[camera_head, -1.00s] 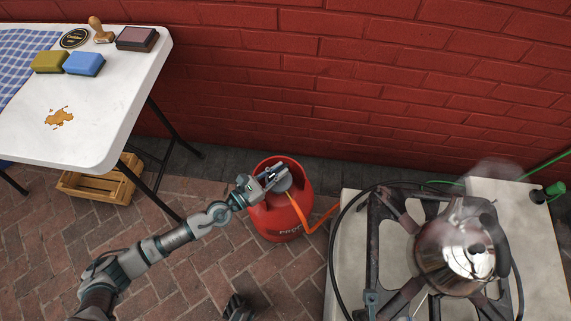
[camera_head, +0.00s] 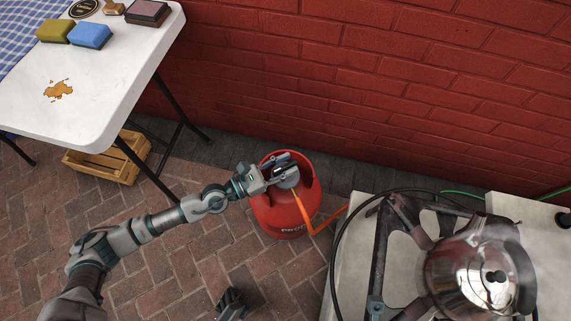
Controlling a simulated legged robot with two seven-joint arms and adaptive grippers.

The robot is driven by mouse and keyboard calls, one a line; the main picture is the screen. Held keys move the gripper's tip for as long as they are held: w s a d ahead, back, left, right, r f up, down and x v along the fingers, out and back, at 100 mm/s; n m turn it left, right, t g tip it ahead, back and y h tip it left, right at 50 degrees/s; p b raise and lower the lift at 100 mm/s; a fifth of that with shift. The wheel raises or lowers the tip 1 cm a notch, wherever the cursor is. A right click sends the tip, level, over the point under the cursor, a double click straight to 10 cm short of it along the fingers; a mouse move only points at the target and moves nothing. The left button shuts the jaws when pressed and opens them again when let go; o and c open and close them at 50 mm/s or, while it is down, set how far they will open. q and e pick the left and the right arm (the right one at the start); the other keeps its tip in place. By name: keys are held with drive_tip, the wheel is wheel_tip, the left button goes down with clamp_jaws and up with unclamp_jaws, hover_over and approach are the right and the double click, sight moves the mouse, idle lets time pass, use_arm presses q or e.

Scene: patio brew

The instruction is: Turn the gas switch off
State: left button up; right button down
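A red gas bottle (camera_head: 285,212) stands on the brick floor against the wall, left of the stove. The grey regulator (camera_head: 288,178) sits on top of it, with an orange hose (camera_head: 305,215) running from it to the right. My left gripper (camera_head: 284,168) is at the regulator, over the bottle's top. Its fingers partly hide the switch, and I cannot tell whether they grip it.
A gas stove (camera_head: 376,250) with a steaming metal kettle (camera_head: 470,272) stands at the right. A white table (camera_head: 110,95) with sponges and a stain is at the left, a wooden crate (camera_head: 112,160) under it. Brick floor between is free.

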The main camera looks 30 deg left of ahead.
use_arm(q)
drive_tip(key=shift+s+a+f, duration=0.15)
drive_tip(key=shift+s+a, duration=0.05)
drive_tip(key=shift+s, duration=0.1)
drive_tip(key=v, duration=1.1)
drive_tip(key=shift+s, duration=0.15)
